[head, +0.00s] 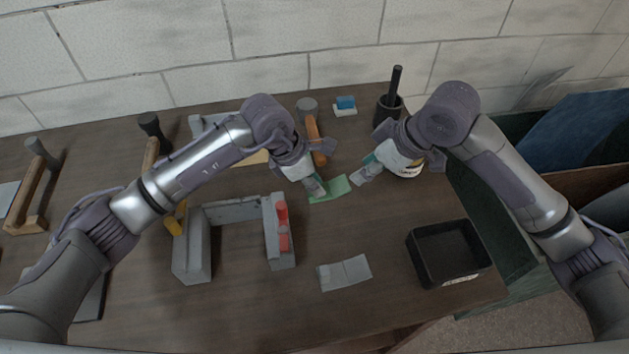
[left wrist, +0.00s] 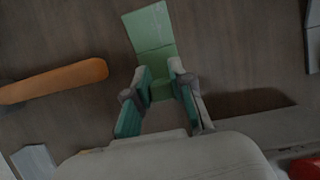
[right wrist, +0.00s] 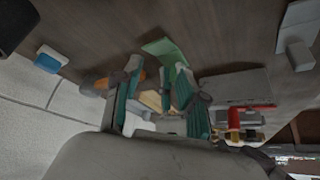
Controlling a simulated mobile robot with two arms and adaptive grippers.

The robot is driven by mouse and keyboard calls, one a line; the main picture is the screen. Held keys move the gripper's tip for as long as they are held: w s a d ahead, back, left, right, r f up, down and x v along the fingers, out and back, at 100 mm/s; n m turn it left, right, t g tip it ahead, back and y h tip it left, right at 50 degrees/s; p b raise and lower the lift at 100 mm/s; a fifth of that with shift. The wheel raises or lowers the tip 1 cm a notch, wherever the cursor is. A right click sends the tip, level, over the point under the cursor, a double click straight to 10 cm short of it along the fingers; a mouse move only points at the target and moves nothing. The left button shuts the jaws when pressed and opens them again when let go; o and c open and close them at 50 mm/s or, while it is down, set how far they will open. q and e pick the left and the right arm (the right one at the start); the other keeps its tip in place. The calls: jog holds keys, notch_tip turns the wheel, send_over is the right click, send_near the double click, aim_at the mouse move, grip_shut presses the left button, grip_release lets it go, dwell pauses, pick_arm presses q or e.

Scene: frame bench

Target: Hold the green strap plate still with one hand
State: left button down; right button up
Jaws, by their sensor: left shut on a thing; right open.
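The green strap plate (head: 338,186) lies on the wooden bench (head: 330,235) near the middle. It also shows in the left wrist view (left wrist: 151,28), where its near end lies between my left fingers. My left gripper (head: 319,192) is shut on that end. My right gripper (head: 362,175) is open and empty, just right of the plate and apart from it. In the right wrist view the plate (right wrist: 166,50) shows beyond my open right fingers (right wrist: 155,80).
A grey U-shaped frame (head: 194,252) with a red-handled tool (head: 283,226) stands front left. A grey plate (head: 345,272) lies in front, beside a black tray (head: 423,262). A hammer (head: 315,135), a blue block (head: 346,102) and a black cup (head: 382,115) are behind. Open bench lies centre front.

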jog(key=shift+c, duration=1.3)
jog(key=shift+w+a+r, duration=0.1)
jog(key=shift+w+a, duration=0.05)
jog(key=shift+a, duration=0.15)
jog(key=c, duration=0.3)
jog(key=shift+w+a+r+n+g+h, duration=0.2)
jog(key=shift+w+a+n+g+h, duration=0.2)
jog(key=shift+w+a+n+g, duration=0.15)
jog(key=shift+w+a+r+n+g+h, duration=0.2)
jog(key=shift+w+a+n+g+h, duration=0.2)
jog(key=shift+a+n, duration=0.2)
grip_shut()
jog(key=shift+n+g+h, duration=0.25)
jog(key=shift+n+h, duration=0.1)
jog(key=shift+h, duration=0.25)
jog(key=shift+w+a+f, duration=0.1)
jog(key=shift+w+f, duration=0.1)
jog(key=shift+f, duration=0.8)
jog(key=shift+w+a+f, duration=0.1)
jog(key=shift+w+f, duration=0.05)
jog(key=shift+f, duration=0.8)
jog(key=shift+w+f, duration=0.2)
jog(key=shift+f, duration=0.8)
